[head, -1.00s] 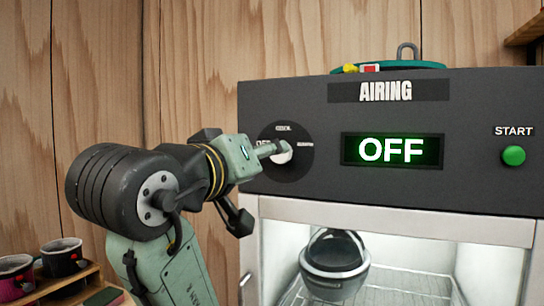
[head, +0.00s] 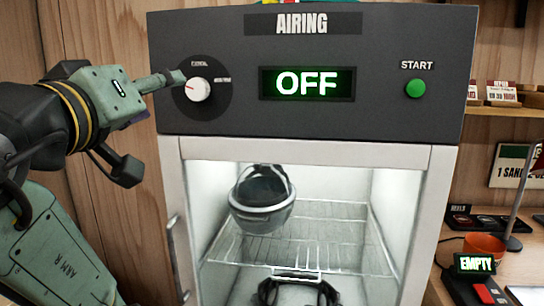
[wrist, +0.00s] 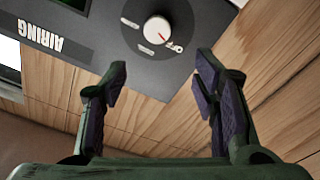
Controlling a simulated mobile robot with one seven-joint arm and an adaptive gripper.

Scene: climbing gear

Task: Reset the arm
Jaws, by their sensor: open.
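My gripper (wrist: 160,85) is open and empty in the wrist view, its two dark-padded fingers spread apart. In the head view my gripper (head: 165,80) is at the left, with a fingertip close to the cabinet's dial. The white dial (head: 197,89) sits on a dark round plate; it also shows in the wrist view (wrist: 157,29), beyond the fingers and apart from them. The airing cabinet (head: 400,145) has a dark panel with a display (head: 307,83) reading OFF and a green START button (head: 415,88).
A dark, rounded item (head: 262,200) sits on the wire rack (head: 330,230) inside the lit cabinet. Another dark item (head: 298,288) lies below. At right are a shelf (head: 500,110), an orange bowl (head: 484,246) and a small display (head: 474,263) reading EMPTY. Wooden wall stands behind.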

